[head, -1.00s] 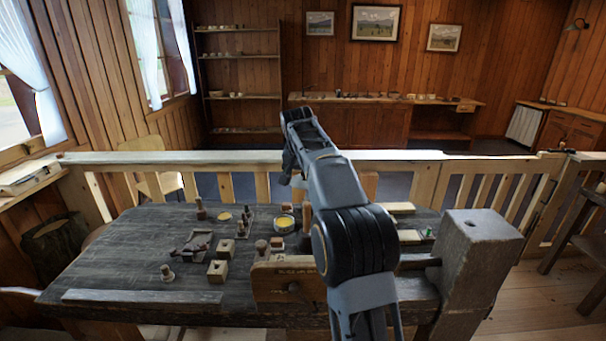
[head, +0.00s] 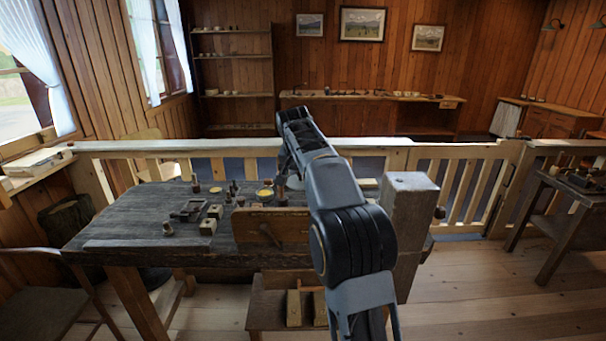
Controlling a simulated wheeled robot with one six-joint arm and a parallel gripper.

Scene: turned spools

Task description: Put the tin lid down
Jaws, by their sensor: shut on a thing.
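My gripper (head: 284,165) hangs at the end of my arm above the back part of the workbench, small and dark, partly hidden by my arm. It is shut on a pale grey piece (head: 294,183), apparently the tin lid, which shows just below and right of the fingers. Its outline is too small to read well. An open round tin (head: 265,194) with yellow contents stands on the dark workbench (head: 135,212), to the left of and below the gripper in the picture. The held piece looks clear of the bench top.
Small blocks (head: 208,226), a dark tray and turned pieces stand on the bench's left half. A wooden vise jaw (head: 270,229) and thick post (head: 408,215) rise at the front right. A railing (head: 460,155) runs behind.

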